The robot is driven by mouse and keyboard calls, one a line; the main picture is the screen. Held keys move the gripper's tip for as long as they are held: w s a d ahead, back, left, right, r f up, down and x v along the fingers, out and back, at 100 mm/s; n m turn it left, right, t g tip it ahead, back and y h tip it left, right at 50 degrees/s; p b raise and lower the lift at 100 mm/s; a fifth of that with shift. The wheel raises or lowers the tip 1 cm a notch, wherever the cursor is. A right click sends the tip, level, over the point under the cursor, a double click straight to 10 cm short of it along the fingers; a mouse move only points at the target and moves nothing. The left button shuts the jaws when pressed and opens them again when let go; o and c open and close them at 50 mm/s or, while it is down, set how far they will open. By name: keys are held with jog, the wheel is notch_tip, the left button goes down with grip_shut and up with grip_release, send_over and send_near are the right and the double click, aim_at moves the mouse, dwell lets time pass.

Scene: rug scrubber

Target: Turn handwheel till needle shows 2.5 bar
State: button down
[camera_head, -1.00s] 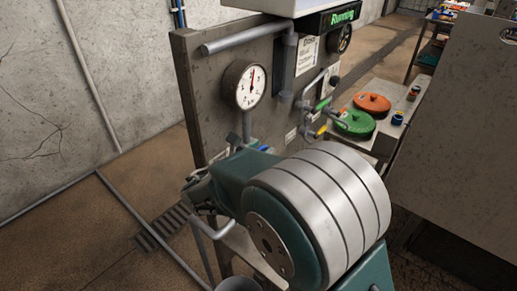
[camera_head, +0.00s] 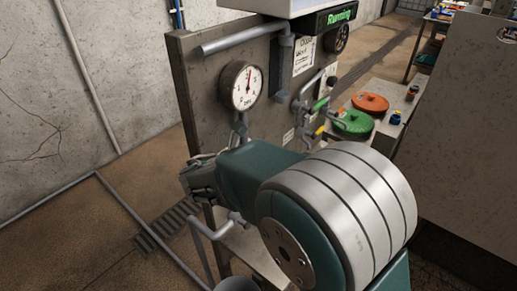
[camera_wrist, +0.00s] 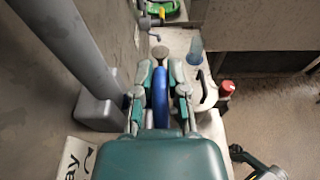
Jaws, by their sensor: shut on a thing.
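The round pressure gauge (camera_head: 242,86) has a white dial and hangs on the upright panel. Its red needle points nearly straight up, but the numbers are too small to read surely. The blue handwheel (camera_wrist: 160,92) shows nearly edge-on in the wrist view, between the two fingers of my gripper (camera_wrist: 160,70). The gripper is shut on its rim. In the head view my gripper (camera_head: 200,178) is partly seen to the left of my arm's wrist, and the handwheel is hidden there.
A green lit "Running" display (camera_head: 341,15) tops the panel. A green disc (camera_head: 353,122) and an orange disc (camera_head: 370,103) lie on a bench to the right. In the wrist view, a thick grey pipe (camera_wrist: 75,45) stands left, and a red-capped bottle (camera_wrist: 227,90) stands right.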

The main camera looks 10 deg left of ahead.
jog(key=g+y, duration=0.2)
jog(key=g, duration=0.1)
jog(key=w+g+y, duration=0.1)
jog(key=shift+d+f+g, duration=0.15)
jog(key=shift+f+g, duration=0.15)
jog(key=shift+g, duration=0.1)
dwell(0.4)
jog(key=c, duration=0.7)
grip_release()
jog(key=shift+o, duration=0.2)
jog(key=v, duration=1.2)
